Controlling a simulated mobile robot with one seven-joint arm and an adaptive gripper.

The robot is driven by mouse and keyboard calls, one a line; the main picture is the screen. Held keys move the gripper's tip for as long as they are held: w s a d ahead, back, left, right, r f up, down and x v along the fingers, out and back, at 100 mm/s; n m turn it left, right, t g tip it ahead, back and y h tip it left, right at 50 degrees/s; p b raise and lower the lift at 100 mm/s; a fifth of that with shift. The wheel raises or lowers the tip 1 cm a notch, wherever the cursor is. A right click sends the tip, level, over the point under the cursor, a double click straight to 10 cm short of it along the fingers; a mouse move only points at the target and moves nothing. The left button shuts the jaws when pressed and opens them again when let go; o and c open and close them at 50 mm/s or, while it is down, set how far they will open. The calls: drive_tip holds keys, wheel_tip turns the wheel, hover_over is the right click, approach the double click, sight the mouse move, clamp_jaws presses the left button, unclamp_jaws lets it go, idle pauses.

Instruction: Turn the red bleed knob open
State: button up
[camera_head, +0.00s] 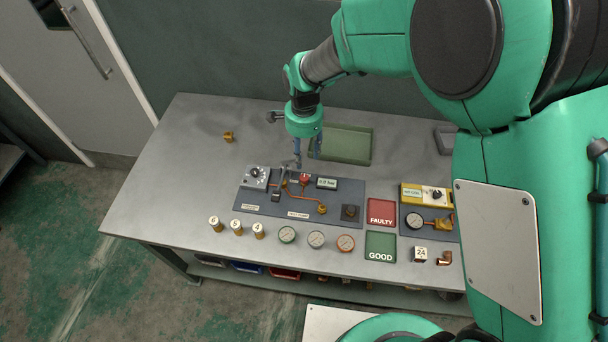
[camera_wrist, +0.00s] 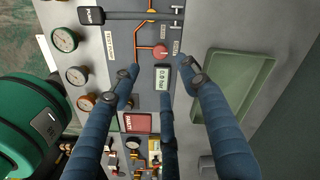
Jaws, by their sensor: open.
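The red bleed knob (camera_head: 304,178) sits on the dark panel (camera_head: 262,209) on the bench, beside the copper pipe and the small pressure display (camera_head: 326,183). In the wrist view the red knob (camera_wrist: 160,50) is just beyond my fingertips, with the display (camera_wrist: 163,78) nearer and between the fingers. My gripper (camera_head: 307,154) points down above the back edge of the panel, close to the knob. In the wrist view its blue fingers (camera_wrist: 158,76) are spread apart with nothing between them. The fingers look apart from the knob.
A black lever handle (camera_wrist: 132,15) crosses the panel beside the knob. A green tray (camera_head: 346,145) lies behind the gripper. Round gauges (camera_head: 316,240), brass cylinders (camera_head: 237,228) and the FAULTY (camera_head: 381,212) and GOOD (camera_head: 380,247) mats line the front. The bench's left side is mostly clear.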

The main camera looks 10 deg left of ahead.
sight(304, 177)
wheel_tip(304, 177, down, 12)
drive_tip(key=shift+b, duration=0.8)
clamp_jaws()
